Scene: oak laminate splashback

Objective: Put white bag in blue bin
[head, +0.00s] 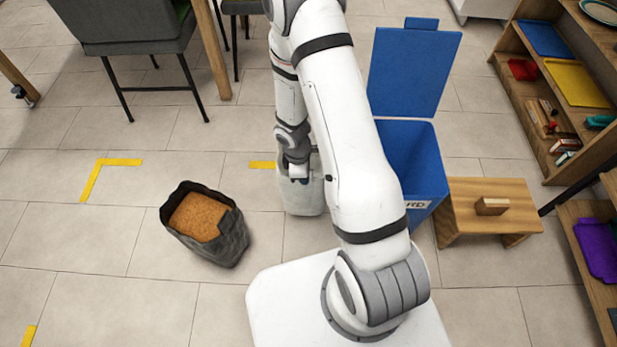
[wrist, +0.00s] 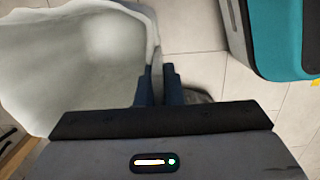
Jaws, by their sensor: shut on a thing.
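The white bag (head: 303,196) is upright just left of the blue bin, partly hidden behind my arm in the head view. I cannot tell whether its base touches the floor. It fills the left of the wrist view (wrist: 60,60), with its opening showing. My gripper (wrist: 159,72) is shut on the bag's rim; in the head view my gripper (head: 298,172) is at the bag's top. The blue bin (head: 428,165) stands right of the bag with its lid (head: 412,72) raised. My arm hides the bin's left part.
A dark bag (head: 222,243) with orange-brown contents stands on the floor to the left. A small wooden stool (head: 470,200) is beside the bin. Wooden shelves (head: 530,110) line the right. A chair (head: 130,30) is at upper left. The floor between has free room.

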